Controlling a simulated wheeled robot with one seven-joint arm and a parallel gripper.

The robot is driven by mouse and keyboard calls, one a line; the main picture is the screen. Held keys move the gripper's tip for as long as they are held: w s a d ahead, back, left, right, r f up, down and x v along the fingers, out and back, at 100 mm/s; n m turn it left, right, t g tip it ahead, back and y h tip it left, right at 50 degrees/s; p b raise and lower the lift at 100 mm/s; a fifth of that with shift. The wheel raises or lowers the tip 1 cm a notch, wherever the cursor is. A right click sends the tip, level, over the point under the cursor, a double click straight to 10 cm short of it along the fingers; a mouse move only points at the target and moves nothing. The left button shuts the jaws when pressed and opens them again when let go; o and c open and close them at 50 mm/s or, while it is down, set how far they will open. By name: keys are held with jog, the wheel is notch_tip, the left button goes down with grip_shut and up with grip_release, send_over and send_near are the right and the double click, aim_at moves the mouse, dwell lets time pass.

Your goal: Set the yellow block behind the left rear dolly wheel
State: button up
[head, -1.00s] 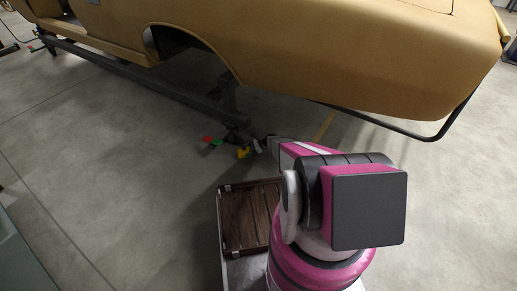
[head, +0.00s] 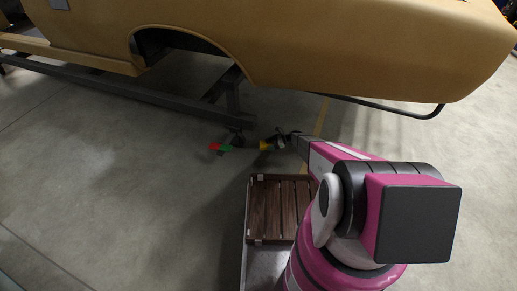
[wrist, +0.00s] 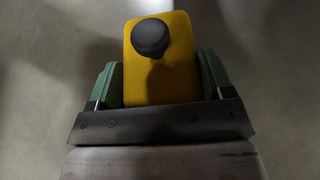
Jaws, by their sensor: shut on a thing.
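My gripper (wrist: 160,88) is shut on the yellow block (wrist: 180,75), which has a dark round knob on it and sits between the two green finger pads. In the head view the yellow block (head: 265,145) shows small at the end of my arm, low near the floor. Whether it touches the floor I cannot tell. The dark dolly wheel (head: 237,139) is just left of the block, under the end of the dolly frame, with a gap between them. A red piece (head: 215,146) and a green piece (head: 226,148) lie beside the wheel on its left.
The tan car shell (head: 300,45) rests above on the dark dolly rail (head: 130,90). A dark bar (head: 385,108) hangs under its right end. A brown slatted crate (head: 250,215) sits near my arm. The floor left of the crate is clear.

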aim_at(262, 143)
jog(key=a, duration=0.7)
jog(key=shift+s+a, duration=0.15)
jog(key=shift+a, duration=0.75)
notch_tip(262, 143, down, 3)
jog(key=shift+d+r, duration=0.1)
jog(key=shift+d, duration=0.05)
jog(key=shift+f, duration=0.3)
jog(key=shift+f, duration=0.15)
jog(key=o, duration=1.2)
jog(key=v, duration=1.2)
jog(key=shift+s+d, duration=0.1)
jog(key=shift+s, duration=0.05)
